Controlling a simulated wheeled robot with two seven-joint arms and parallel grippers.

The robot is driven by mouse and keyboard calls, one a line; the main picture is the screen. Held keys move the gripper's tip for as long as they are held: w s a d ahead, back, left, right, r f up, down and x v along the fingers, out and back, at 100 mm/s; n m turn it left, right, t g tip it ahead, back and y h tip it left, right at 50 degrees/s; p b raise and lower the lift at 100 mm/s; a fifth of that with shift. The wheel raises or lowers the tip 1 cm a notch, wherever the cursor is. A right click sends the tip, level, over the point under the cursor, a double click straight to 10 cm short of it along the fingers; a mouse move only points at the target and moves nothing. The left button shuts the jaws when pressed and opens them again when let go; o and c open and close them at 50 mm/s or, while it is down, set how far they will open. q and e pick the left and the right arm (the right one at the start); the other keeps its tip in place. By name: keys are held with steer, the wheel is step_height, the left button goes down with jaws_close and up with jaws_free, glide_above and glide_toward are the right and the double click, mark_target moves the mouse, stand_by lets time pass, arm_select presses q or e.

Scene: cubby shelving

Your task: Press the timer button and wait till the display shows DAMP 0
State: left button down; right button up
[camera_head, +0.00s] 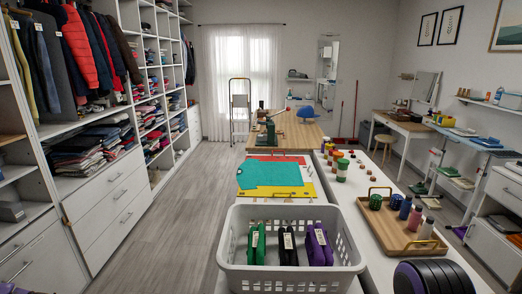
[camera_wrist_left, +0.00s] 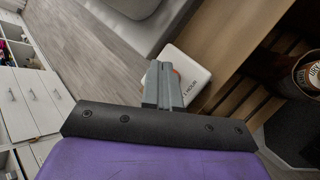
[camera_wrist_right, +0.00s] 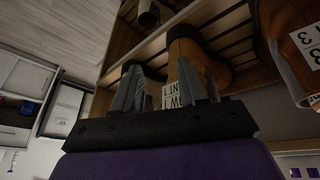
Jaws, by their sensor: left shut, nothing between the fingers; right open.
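A white box with rounded corners (camera_wrist_left: 197,72), marked "1 HOUR", sits beside a wooden surface in the left wrist view. My right gripper (camera_wrist_right: 160,67) is open in front of a slatted wooden rack with brown boots (camera_wrist_right: 205,60). A white panel (camera_wrist_right: 63,112) with small dark text shows left of it; I cannot read it. Neither gripper shows in the head view.
In the head view a grey basket (camera_head: 290,281) holds several small pouches. A wooden tray (camera_head: 397,228) with bottles stands right of it. Tall shelving (camera_head: 102,186) lines the left wall. The floor (camera_head: 182,215) between is clear. A slatted wooden rack (camera_wrist_left: 237,104) lies close to my left gripper.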

arm_select(q)
step_height(320, 180, up, 6)
steer(key=p, duration=0.5)
